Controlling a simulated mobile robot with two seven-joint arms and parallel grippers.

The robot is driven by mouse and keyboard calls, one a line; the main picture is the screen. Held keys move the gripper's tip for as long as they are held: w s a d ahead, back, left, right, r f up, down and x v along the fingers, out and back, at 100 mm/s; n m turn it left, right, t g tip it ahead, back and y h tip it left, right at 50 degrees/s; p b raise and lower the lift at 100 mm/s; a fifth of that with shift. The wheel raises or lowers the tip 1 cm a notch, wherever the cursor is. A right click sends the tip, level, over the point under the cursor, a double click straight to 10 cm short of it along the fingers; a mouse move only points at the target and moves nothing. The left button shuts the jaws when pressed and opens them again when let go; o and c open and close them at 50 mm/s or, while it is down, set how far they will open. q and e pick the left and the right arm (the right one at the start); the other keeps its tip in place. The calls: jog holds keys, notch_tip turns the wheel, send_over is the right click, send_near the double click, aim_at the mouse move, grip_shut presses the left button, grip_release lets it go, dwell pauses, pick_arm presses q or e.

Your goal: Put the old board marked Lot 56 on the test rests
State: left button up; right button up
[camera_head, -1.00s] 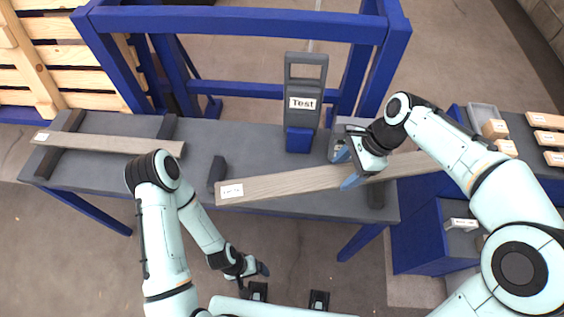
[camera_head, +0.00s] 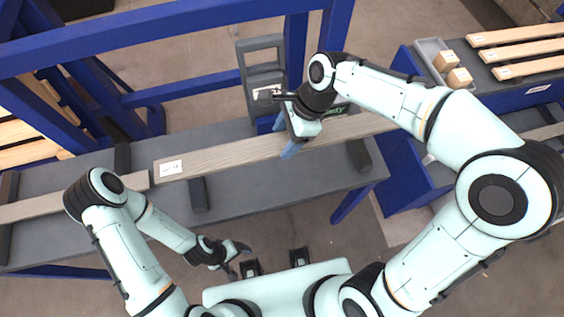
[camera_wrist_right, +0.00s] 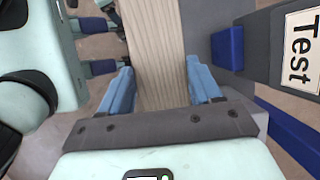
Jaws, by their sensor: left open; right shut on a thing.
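A long grey-brown board (camera_head: 225,158) has a white label at its left end; its print is too small to read surely. My right gripper (camera_head: 291,146) is shut on the board, and the wrist view shows the board (camera_wrist_right: 155,60) between the blue fingers (camera_wrist_right: 160,88). The board passes over the two dark test rests, left (camera_head: 199,194) and right (camera_head: 360,154), its left end extending beyond the left rest. I cannot tell whether it touches them. My left gripper (camera_head: 238,257) is open and empty, low in front of the bench.
The grey Test stand (camera_head: 262,62) rises behind the board, its label (camera_wrist_right: 303,55) clear in the wrist view. Another board (camera_head: 60,204) lies on rests at the left, its end close to the held board. A blue gantry frame (camera_head: 170,42) stands behind; blocks and strips lie right.

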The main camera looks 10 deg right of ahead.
notch_tip(320, 180, down, 15)
jog(key=shift+r+b, duration=0.2)
jog(key=shift+b, duration=0.9)
pick_arm(q)
jog(key=f, duration=0.1)
jog(key=s+f, duration=0.1)
jog(key=f, duration=0.1)
jog(key=shift+s, duration=0.25)
pick_arm(e)
jog(key=o, duration=1.2)
jog(key=shift+o, duration=0.2)
jog(key=p+v, duration=0.2)
jog(key=v, duration=1)
pick_arm(q)
jog(key=shift+w+r, duration=0.25)
jog(key=shift+r, duration=0.3)
jog(key=shift+w+r, duration=0.25)
jog(key=shift+r, duration=0.3)
